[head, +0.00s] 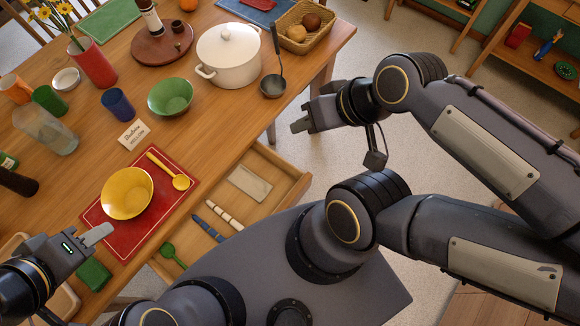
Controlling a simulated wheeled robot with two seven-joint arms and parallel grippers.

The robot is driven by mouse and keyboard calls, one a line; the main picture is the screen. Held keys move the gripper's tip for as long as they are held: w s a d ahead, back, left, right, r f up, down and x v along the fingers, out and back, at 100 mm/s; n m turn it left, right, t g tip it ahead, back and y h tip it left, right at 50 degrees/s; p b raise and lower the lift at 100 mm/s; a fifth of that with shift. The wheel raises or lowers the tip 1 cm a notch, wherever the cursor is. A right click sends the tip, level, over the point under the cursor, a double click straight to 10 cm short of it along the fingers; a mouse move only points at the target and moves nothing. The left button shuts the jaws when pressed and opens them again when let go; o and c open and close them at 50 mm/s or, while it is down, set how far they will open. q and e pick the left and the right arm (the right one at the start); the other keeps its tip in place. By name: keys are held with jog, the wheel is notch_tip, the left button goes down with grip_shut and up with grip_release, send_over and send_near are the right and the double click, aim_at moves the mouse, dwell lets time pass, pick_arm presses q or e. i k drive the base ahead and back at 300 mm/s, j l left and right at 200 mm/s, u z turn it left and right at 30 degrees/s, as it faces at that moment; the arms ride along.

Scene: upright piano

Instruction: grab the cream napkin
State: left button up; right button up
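A flat, folded cream cloth, which looks like the cream napkin (250,183), lies in the open wooden drawer (292,190) below the table edge. My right gripper (299,125) is beyond the drawer, up and to the right of the napkin and apart from it. My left gripper (99,234) is over the lower left of the table, by the red placemat (122,245) and far from the napkin. I cannot tell whether either gripper is open or shut. I see nothing held in either one.
A yellow bowl (128,193) and yellow spoon (180,182) rest on the placemat. A white pot (228,55), ladle (272,86) and green bowl (170,97) stand on the table.

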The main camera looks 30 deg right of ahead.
aim_at(242, 179)
jog(key=k+l+z, duration=0.1)
jog(key=z, duration=0.2)
jog(key=l+u, duration=0.1)
jog(key=u, duration=0.35)
jog(key=l+u, duration=0.1)
jog(key=u, duration=0.4)
jog(key=l+u, duration=0.15)
jog(key=u, duration=0.3)
jog(key=l+u, duration=0.1)
jog(key=u, duration=0.35)
jog(key=l+u, duration=0.1)
jog(key=u, duration=0.4)
jog(key=k+l+u, duration=0.6)
jog(key=u, duration=0.3)
jog(key=k+l, duration=0.2)
jog(key=k, duration=0.35)
